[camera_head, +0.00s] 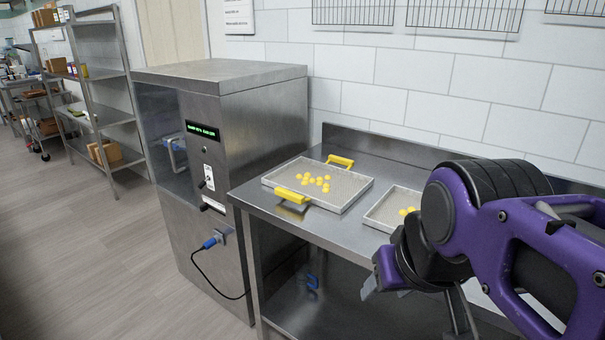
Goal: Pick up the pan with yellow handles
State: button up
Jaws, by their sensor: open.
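The pan with yellow handles (347,204) is a shallow grey tray with several yellow gummies in it. It lies flat on the left part of the steel table. One yellow handle (291,197) is on its near left side and the other (340,161) is on its far side. My gripper (376,285) is at the lower right, in front of the table's front edge and to the right of the pan. It is open and apart from the pan. Only part of its fingers shows, as my purple arm and wrist hide the rest.
A second tray (376,217) with yellow gummies sits right of the pan, partly hidden by my arm. The steel table (335,228) backs onto a tiled wall. A tall steel machine (262,135) with a green display stands left of it. Shelving (108,75) stands farther left. The floor at left is clear.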

aim_at(333, 188)
jog(key=i+j+z, duration=0.25)
jog(key=i+j, duration=0.15)
jog(key=j, duration=0.25)
jog(key=i+j+z, duration=0.1)
jog(key=j, duration=0.25)
jog(key=i+j+z, duration=0.1)
jog(key=i+j, duration=0.15)
jog(key=j, duration=0.1)
